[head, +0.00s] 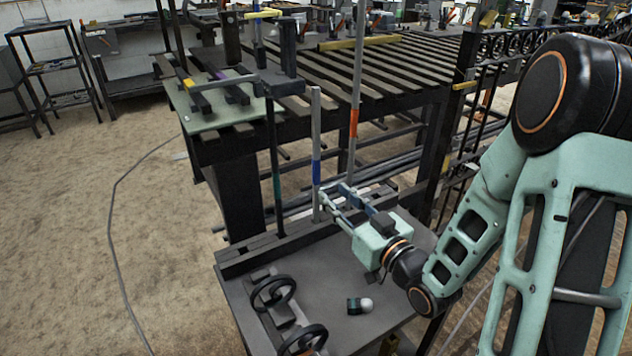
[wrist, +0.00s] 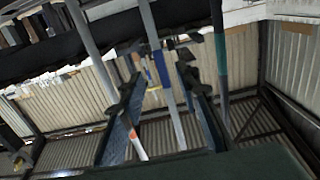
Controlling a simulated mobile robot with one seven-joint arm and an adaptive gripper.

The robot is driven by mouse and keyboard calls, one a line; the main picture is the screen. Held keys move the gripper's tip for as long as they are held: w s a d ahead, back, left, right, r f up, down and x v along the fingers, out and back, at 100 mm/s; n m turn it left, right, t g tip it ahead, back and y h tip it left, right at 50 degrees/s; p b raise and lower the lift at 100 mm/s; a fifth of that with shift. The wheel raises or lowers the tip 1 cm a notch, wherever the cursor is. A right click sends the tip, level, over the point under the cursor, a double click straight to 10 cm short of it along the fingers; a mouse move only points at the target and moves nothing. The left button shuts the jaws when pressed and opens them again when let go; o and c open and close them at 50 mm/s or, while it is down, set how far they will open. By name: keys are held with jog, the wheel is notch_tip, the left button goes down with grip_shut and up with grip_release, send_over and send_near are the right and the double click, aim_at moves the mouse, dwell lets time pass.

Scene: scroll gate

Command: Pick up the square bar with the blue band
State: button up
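The square bar with the blue band (head: 316,168) stands upright at the near table's back edge; it is pale grey. My gripper (head: 333,192) is open beside its lower part, below the band, fingers pointing at the bars. In the wrist view the blue-banded bar (wrist: 160,68) runs between the two open fingers (wrist: 158,88). I cannot tell how deep it sits between them; no finger clearly touches it. A pale bar with an orange band (head: 354,118) stands to its right, and a dark bar with a green band (head: 274,150) to its left.
A slatted table (head: 385,75) with a dark frame stands behind the bars. The near grey table (head: 330,285) carries black handwheels (head: 273,291) and a small dark-and-white object (head: 360,305). Floor (head: 60,240) at the left is open, apart from a cable.

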aim_at(318, 176)
jog(key=b+x, duration=0.3)
jog(key=x, duration=0.1)
jog(key=shift+s+r, duration=0.1)
jog(key=b+x, duration=0.1)
jog(key=x, duration=0.4)
jog(key=shift+r, duration=0.1)
grip_shut()
dwell(0.3)
jog(key=shift+r, duration=0.15)
